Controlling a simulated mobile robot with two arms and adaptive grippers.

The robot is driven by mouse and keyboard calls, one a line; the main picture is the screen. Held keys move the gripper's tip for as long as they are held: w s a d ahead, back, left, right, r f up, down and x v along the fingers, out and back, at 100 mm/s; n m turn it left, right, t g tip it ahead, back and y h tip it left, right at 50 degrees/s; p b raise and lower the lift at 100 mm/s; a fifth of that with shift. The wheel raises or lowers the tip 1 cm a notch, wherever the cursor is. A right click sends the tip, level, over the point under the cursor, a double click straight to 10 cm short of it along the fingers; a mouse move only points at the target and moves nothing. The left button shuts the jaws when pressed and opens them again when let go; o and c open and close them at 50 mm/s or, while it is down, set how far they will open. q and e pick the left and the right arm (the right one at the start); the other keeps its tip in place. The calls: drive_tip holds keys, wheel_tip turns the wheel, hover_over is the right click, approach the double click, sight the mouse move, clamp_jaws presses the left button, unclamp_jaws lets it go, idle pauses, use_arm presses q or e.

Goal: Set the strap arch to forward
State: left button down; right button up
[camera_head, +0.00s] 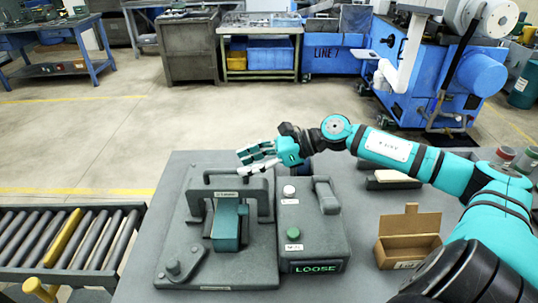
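A dark grey fixture (180,262) sits on the grey table. A dark grey arch (262,196), which seems to be the strap arch, stands on it over a teal block (227,228). A labelled crosspiece (227,194) runs over the block; which way the arch is set I cannot tell. My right gripper (243,162) reaches in from the right, just above the arch's top bar in the picture. Its pale fingers look spread, with nothing between them. I cannot tell whether they touch the bar. My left gripper is out of view.
Right of the arch, a control box (318,240) has a white button (289,190), a green button (293,234), a handle (326,195) and a display reading LOOSE (316,268). A short lever (180,268) is at front left. An open cardboard box (408,240) stands farther right.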

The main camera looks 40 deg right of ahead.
drive_tip(key=shift+v, duration=3.05)
